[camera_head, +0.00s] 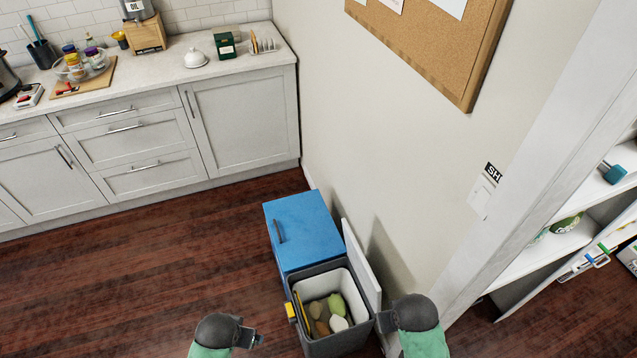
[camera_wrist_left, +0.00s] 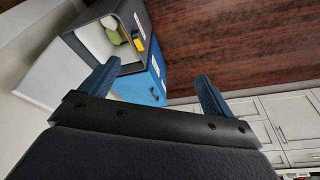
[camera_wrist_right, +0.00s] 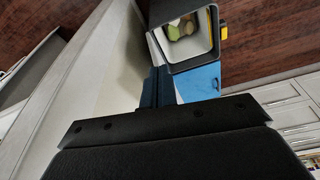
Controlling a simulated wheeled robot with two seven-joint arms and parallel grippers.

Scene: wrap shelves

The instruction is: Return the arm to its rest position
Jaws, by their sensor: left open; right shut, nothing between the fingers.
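My left gripper (camera_head: 257,339) is low in the head view, left of the open bin. In the left wrist view its two fingers (camera_wrist_left: 155,85) stand wide apart with nothing between them. My right gripper (camera_head: 376,322) is at the right side of the bin in the head view. In the right wrist view its fingers (camera_wrist_right: 158,88) are together and hold nothing. Most of both arms is outside the head view.
The dark grey bin (camera_head: 335,347) is open, with several pale and brown items inside. A blue-lidded bin (camera_head: 302,225) stands behind it, and a white panel (camera_head: 361,262) beside it by the wall. A counter (camera_head: 160,75) is at the back; shelves (camera_head: 545,250) are at the right. The left floor is clear.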

